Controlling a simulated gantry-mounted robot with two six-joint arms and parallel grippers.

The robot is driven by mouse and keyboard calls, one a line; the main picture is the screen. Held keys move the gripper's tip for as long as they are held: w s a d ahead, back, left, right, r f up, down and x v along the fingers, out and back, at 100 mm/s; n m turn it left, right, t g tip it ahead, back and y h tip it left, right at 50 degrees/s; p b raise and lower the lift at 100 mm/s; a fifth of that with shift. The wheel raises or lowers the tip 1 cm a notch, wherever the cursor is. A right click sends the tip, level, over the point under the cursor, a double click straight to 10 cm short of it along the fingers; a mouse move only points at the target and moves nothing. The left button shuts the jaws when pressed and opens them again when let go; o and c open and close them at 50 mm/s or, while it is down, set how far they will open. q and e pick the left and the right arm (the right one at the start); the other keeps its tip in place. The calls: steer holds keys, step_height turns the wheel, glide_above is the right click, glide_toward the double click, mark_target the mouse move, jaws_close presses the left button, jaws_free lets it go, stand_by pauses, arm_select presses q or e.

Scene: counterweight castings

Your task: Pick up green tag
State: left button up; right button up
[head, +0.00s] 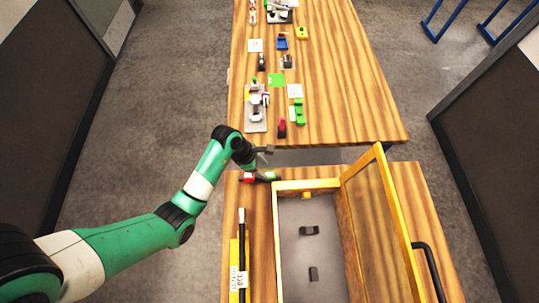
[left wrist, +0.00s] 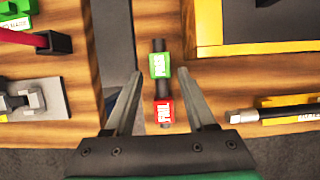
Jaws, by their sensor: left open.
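The green tag (left wrist: 160,65), with white lettering, lies on the near wooden table in the left wrist view, on or against a dark piece. A red tag (left wrist: 164,113) sits just below it. In the head view the green tag (head: 269,176) shows small, to the right of the red tag (head: 248,178). My left gripper (left wrist: 160,78) is open and empty. Its fingers point toward the green tag, one on each side in the picture; I cannot tell the height between them. In the head view my left gripper (head: 264,162) is over the table's far left corner. My right gripper is not in view.
A yellow-framed box (head: 306,185) with its lid raised stands right of the tags, with dark pieces inside. A black rod (head: 242,225) lies left of it. Beyond a gap, the far table (head: 345,75) bears several small parts on its left side; its right side is clear.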

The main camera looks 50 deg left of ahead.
mark_target(269, 174)
arm_select(q)
steer(key=shift+w+d+f, duration=0.15)
steer(key=shift+w+f, duration=0.05)
steer(key=shift+f, duration=0.3)
steer(key=b+x, duration=0.1)
steer(key=x, duration=0.3)
steer(key=shift+s+f+b, duration=0.1)
steer(key=shift+f+b, duration=0.25)
steer(key=shift+f, duration=0.25)
steer(key=c, duration=0.8)
